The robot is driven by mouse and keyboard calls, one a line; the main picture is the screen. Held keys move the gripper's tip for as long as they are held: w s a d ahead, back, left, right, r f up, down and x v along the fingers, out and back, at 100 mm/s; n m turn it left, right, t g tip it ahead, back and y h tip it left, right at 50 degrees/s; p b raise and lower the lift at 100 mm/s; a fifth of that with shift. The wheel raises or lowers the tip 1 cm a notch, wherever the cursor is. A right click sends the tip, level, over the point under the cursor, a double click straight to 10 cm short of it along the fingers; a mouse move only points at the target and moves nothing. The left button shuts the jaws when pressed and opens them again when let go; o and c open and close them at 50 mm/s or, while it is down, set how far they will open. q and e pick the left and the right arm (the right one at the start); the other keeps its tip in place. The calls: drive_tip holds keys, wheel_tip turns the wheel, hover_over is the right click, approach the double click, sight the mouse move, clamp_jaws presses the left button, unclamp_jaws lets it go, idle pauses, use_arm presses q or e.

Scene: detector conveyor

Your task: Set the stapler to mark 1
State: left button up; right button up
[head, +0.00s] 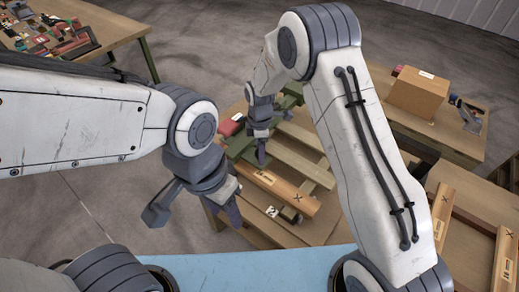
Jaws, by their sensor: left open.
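I cannot pick out the stapler with certainty. A small red block-like object (230,126) lies on the far left of the wooden work table, and a small dark object (289,215) lies near a white tag marked 2 (272,211). Mark 1 is not readable. My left gripper (195,215) is open, with nothing seen between its fingers, in front of the table's left edge. My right gripper (260,148) hangs over the table's far left part, near the red object. Its fingers are too small to read.
The work table (316,231) carries slats and an orange-brown bar (282,194). A cardboard box (418,93) and a dark device (467,114) stand on the right back table. Another table (112,28) holds clutter at upper left. Bars marked X (442,210) lie at right.

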wheel_tip(320, 180, up, 10)
drive_tip(key=b, duration=0.2)
drive_tip(key=shift+r, duration=0.25)
idle(0.6)
drive_tip(key=s+a+r+m, duration=0.1)
drive_tip(key=s+r+m, duration=0.2)
drive_tip(key=s, duration=0.4)
drive_tip(key=s+a+r+m, duration=0.15)
drive_tip(key=s+r, duration=0.25)
drive_tip(key=s, duration=0.4)
drive_tip(key=s+d+m, duration=0.2)
drive_tip(key=s+m, duration=0.1)
drive_tip(key=s, duration=0.4)
drive_tip(key=s+d+m+y, duration=0.1)
drive_tip(key=s+m, duration=0.3)
drive_tip(key=s, duration=0.4)
drive_tip(key=shift+d+f, duration=0.15)
drive_tip(key=shift+d, duration=0.2)
